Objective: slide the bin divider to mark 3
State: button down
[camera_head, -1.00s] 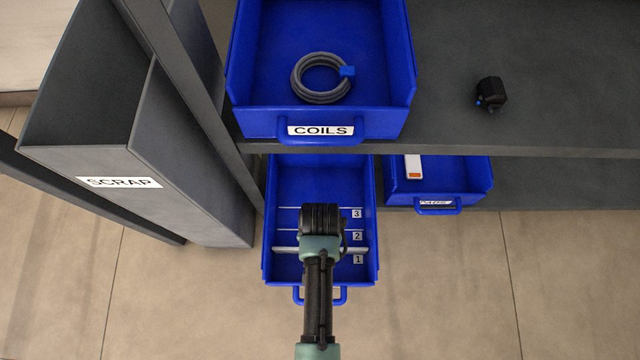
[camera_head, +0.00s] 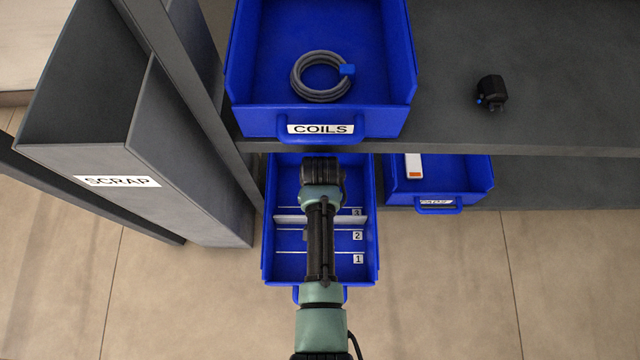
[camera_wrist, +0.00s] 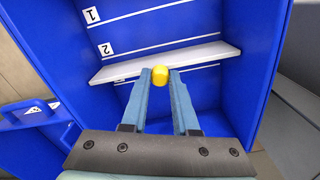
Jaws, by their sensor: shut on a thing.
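The white divider (camera_head: 290,219) lies across the lower blue bin (camera_head: 285,266) between the lines of marks 2 (camera_head: 357,236) and 3 (camera_head: 357,212), close to the line of 3. Mark 1 (camera_head: 358,259) is nearer the bin's front. In the wrist view the divider (camera_wrist: 205,54) has a yellow knob (camera_wrist: 160,73) on it. My gripper (camera_wrist: 160,80) is shut on this knob, one finger on each side. A white line shows just on the gripper's side of the divider there. In the head view my arm hides the knob and fingers.
The COILS bin (camera_head: 245,121) with a grey cable coil (camera_head: 322,78) stands on the shelf (camera_head: 560,95) above. A smaller blue bin (camera_head: 470,177) sits to the right. A grey SCRAP bin (camera_head: 90,150) stands to the left.

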jog(key=shift+w, duration=0.2)
jog(key=c, duration=0.7)
grip_release()
